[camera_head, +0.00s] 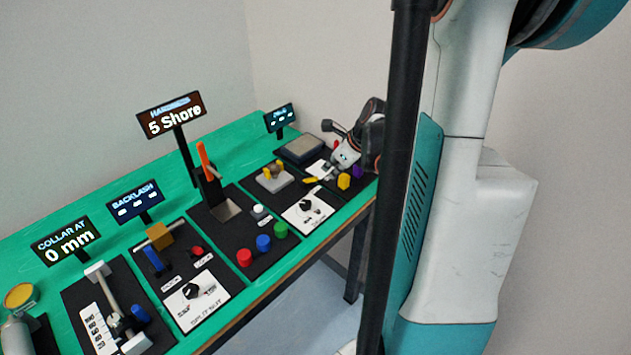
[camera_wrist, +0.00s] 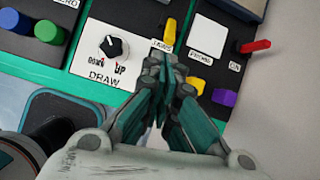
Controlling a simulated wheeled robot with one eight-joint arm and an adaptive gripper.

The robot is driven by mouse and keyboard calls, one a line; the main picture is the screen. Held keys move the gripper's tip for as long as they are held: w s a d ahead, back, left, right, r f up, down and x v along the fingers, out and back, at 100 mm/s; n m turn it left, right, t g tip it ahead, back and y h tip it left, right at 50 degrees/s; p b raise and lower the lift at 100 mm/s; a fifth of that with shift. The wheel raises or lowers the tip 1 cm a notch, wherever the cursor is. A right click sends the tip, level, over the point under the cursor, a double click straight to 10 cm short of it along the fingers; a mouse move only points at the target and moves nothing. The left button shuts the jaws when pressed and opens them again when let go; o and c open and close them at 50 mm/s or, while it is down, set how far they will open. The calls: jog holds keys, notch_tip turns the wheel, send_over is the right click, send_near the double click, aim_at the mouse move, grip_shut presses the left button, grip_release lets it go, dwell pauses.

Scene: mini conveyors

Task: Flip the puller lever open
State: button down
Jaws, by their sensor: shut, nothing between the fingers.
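A small yellow lever (camera_wrist: 171,32) sticks up from the black panel beside a label that seems to read JAWS; I take it for the puller lever. In the head view the yellow lever (camera_head: 311,181) lies just left of my gripper. My gripper (camera_wrist: 163,60) is shut and empty, its fingertips just short of the lever in the wrist picture. A small gap shows between them, though I cannot tell the height. In the head view my gripper (camera_head: 328,172) is low over the panel. A grey block with yellow posts (camera_head: 273,177) stands behind the DRAW dial (camera_wrist: 114,46).
A red lever (camera_wrist: 255,46) marked ON and a white plate (camera_wrist: 207,38) are to the right. Yellow (camera_wrist: 195,85) and purple (camera_wrist: 224,97) blocks sit close to my right finger. Blue (camera_wrist: 48,31) and green buttons are at the left.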

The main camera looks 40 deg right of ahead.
aim_at(310, 180)
jog(key=shift+s+d+f+m, duration=0.7)
jog(key=shift+d+m, duration=0.1)
jog(key=shift+m, duration=0.1)
jog(key=b+x, duration=0.4)
jog(key=x, duration=0.6)
jog(key=shift+r, duration=0.15)
